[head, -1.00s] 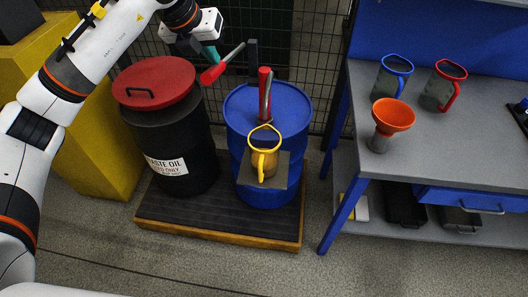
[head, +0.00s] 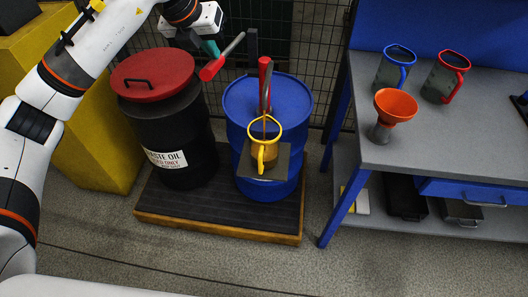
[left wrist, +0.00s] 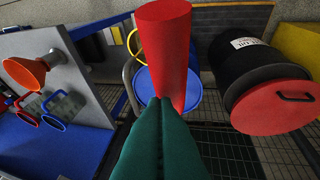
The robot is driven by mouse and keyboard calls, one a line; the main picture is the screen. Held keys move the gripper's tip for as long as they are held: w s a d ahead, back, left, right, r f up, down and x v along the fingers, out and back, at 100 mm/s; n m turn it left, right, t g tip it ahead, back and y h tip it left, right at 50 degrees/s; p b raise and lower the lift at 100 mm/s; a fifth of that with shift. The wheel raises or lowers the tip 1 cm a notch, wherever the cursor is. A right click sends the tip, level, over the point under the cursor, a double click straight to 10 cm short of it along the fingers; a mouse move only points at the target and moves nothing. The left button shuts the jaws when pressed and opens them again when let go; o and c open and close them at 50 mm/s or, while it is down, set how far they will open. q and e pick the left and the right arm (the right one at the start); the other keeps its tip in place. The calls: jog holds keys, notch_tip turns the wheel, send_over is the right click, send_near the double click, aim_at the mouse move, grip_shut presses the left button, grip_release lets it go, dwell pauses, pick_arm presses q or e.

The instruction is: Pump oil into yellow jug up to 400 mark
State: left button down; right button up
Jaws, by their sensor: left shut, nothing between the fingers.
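The yellow jug (head: 264,154) stands upright on a dark plate in front of the blue drum (head: 237,125). A thin amber stream runs down into it from the pump (head: 265,73) on the drum. The jug's marks and oil level are not readable. The pump lever's red grip (head: 212,69) points up and left of the drum, with a grey rod behind it. My left gripper (head: 211,48) is shut and empty, its teal fingertips right by the red grip. In the left wrist view the closed fingers (left wrist: 163,105) overlap the red grip (left wrist: 165,45); contact is unclear. My right gripper is not in view.
A black waste oil drum (head: 170,130) with a red lid (head: 152,72) stands left of the blue drum on a low platform (head: 215,212). The grey bench (head: 450,130) at right holds an orange funnel (head: 396,104), a blue-rimmed jug (head: 391,76) and a red-rimmed jug (head: 440,84). Wire mesh stands behind.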

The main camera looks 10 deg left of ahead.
pick_arm(q)
jog(key=shift+f+b, duration=3.3)
jog(key=shift+f, duration=1.1)
notch_tip(320, 180, up, 11)
jog(key=p, duration=0.6)
jog(key=shift+p, duration=0.35)
jog(key=shift+f, duration=0.15)
jog(key=shift+f, duration=0.1)
